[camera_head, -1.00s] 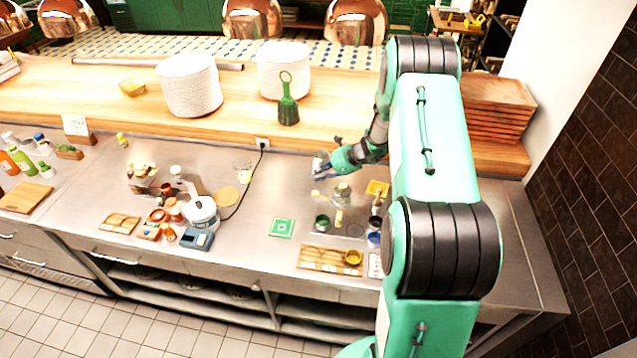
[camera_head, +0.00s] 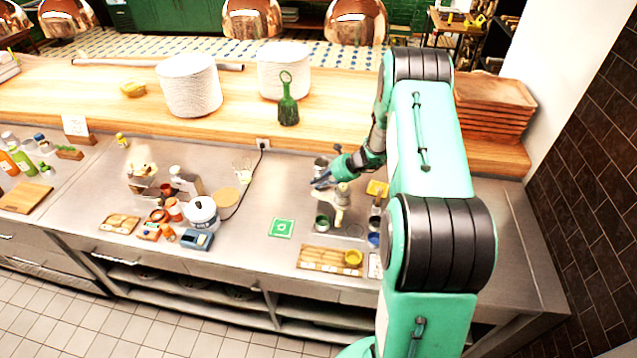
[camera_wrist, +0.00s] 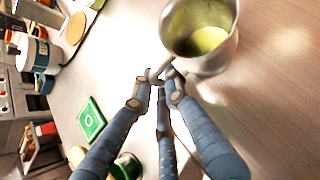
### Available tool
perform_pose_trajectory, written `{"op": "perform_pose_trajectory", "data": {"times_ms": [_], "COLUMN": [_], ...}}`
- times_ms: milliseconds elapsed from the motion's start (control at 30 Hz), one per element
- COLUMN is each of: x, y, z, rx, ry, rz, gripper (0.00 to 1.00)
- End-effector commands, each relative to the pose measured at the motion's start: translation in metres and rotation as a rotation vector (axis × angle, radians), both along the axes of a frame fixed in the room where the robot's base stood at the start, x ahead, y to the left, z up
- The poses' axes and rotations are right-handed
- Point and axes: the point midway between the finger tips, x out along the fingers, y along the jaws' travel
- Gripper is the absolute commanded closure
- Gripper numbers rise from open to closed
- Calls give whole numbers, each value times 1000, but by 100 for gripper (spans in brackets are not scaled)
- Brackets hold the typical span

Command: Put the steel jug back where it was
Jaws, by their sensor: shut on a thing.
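The steel jug (camera_wrist: 205,35) is at the top of the wrist view, its open mouth toward the camera and something yellow-green inside. My gripper (camera_wrist: 160,82) is shut on the jug at its near side, where the handle is. In the head view the jug (camera_head: 320,165) shows small beside my gripper (camera_head: 322,182), over the back part of the steel counter, right of centre. Whether its base touches the counter cannot be told. The spot it came from is not marked out clearly in either view.
A green square card (camera_head: 281,228) lies on the counter left of my gripper. A green pot (camera_head: 322,221), a wooden tray (camera_head: 318,262) and a yellow dish (camera_head: 377,188) crowd the area in front and right. The counter between the glass (camera_head: 243,168) and my gripper is bare.

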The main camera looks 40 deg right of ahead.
Motion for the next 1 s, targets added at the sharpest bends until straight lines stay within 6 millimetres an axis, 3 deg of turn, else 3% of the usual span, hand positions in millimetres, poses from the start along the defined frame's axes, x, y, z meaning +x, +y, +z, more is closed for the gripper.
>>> {"op": "perform_pose_trajectory", "data": {"times_ms": [200,233,300,333,733,1000], "x": [0,0,0,0,0,-13], "y": [0,0,0,0,0,-10], "z": [-3,-3,-3,-3,0,17], "rx": [0,0,0,0,0,-2], "ry": [0,0,0,0,0,0], "rz": [0,0,0,0,0,-1], "gripper": [100,83,69,68,68,68]}}
